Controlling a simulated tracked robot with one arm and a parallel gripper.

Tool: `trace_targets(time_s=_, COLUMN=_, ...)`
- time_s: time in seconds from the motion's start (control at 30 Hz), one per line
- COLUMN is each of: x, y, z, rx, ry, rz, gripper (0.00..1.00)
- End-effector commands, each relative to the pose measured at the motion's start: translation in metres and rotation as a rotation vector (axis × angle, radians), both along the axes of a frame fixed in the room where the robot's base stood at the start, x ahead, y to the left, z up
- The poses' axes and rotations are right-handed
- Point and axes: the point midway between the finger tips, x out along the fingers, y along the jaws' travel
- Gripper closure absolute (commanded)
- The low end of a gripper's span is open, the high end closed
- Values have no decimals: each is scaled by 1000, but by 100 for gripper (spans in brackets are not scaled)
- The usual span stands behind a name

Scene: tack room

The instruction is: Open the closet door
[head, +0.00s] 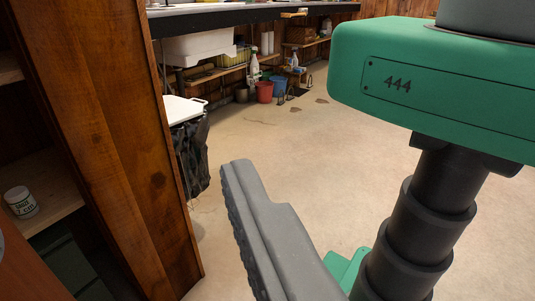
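A wooden closet fills the left of the head view. Its tall brown side panel (105,140) stands upright, and its inside shows to the left of this panel, with a shelf (52,190). A smooth reddish-brown surface (22,272) cuts into the lower left corner. It may be part of the closet door, but too little shows to tell. No handle can be made out clearly. My gripper is not in view, so its hold on anything cannot be seen.
A white jar (20,201) stands on the closet shelf. A white-lidded bin with a black bag (190,150) stands behind the panel. A red bucket (264,92) and a workbench (225,19) are farther back. My green body and grey track take the right; open floor (300,150) lies between.

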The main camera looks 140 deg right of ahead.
Motion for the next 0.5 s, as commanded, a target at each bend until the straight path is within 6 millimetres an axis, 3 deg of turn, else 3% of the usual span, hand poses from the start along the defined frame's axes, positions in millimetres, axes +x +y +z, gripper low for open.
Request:
trace_targets(time_s=0.2, x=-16, y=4, z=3, rx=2, ry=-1, rz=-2, gripper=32)
trace_targets(time_s=0.5, x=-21, y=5, z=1, rx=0, ry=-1, rz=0, gripper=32)
